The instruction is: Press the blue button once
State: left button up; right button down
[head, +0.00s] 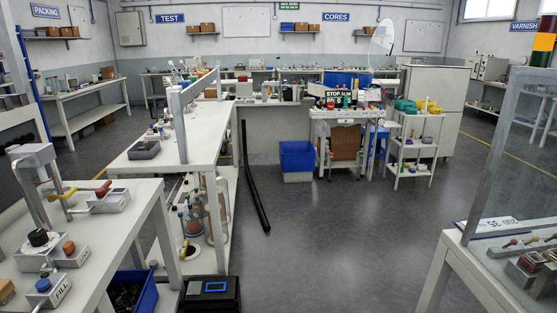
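A small grey box marked FILL stands on the front left bench, with a round blue button (43,284) on its top. Neither of my grippers shows in the head view.
The front left bench (125,205) also holds a grey metal fixture (36,155) and a red-handled box (108,198). A blue crate (136,291) stands beside it. At right is a bench behind a clear panel. The middle floor (330,240) is mostly free.

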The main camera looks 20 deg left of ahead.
aim_at(43, 284)
jog(key=i+j+u, duration=0.35)
jog(key=i, duration=0.45)
jog(key=i+u, duration=0.4)
jog(key=i, duration=0.35)
jog(key=i+l+u, duration=0.35)
jog(key=i, duration=0.4)
jog(key=i+u, duration=0.1)
jog(key=i, duration=0.4)
jog(key=u, duration=3.7)
